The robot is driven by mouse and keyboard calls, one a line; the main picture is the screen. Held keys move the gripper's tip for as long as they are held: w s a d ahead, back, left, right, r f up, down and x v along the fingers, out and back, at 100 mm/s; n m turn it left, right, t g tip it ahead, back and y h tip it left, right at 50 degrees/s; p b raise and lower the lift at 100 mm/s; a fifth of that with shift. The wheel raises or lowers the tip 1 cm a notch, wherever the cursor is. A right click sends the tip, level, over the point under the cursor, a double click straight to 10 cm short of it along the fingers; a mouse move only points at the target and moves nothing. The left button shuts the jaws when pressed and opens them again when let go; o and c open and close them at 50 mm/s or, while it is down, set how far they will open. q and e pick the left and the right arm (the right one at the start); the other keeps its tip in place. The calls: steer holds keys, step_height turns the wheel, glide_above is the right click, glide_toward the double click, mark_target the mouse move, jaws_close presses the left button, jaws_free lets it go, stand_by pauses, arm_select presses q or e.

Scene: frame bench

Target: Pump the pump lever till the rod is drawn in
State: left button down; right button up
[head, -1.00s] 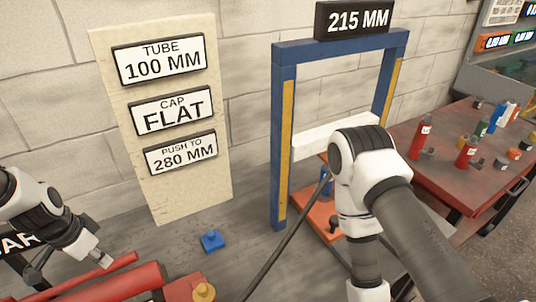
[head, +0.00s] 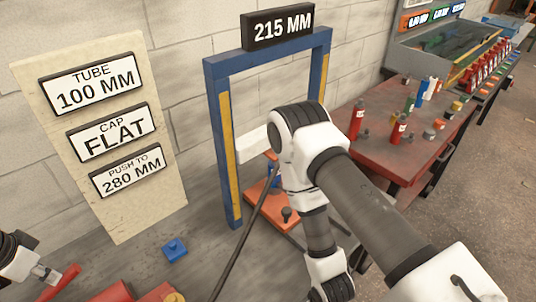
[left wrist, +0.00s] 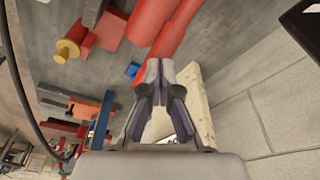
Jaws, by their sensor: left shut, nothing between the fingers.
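A thin red bar (head: 62,280), which looks like the pump lever, lies at the lower left edge of the head view. My left gripper (head: 50,276) is just beside it there; I cannot tell whether they touch. In the left wrist view my left gripper (left wrist: 160,75) is shut and empty, its tips over a long red bar (left wrist: 178,32). A thick red cylinder (left wrist: 150,20) lies beside that bar. The rod cannot be made out clearly. The display (head: 277,25) on the blue press frame (head: 219,130) reads 215 MM. My right gripper is out of view.
A board (head: 50,150) on the wall reads tube 100 MM, cap flat, push to 280 MM. A dark hose (head: 240,240) runs from the press. A red table (head: 430,150) with bottles stands right.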

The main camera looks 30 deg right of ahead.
arm_select(q)
steer(key=shift+f, duration=0.1)
stand_by(0.3)
step_height(320, 180, down, 8)
steer(key=b, duration=0.7)
steer(key=shift+d+f, duration=0.1)
steer(key=shift+f, duration=0.1)
step_height(320, 180, up, 9)
steer(key=p, duration=0.6)
steer(key=shift+f+p, duration=0.2)
steer(key=shift+p, duration=0.15)
step_height(320, 180, up, 5)
steer(key=p, duration=0.4)
steer(key=shift+r, duration=0.1)
stand_by(1.1)
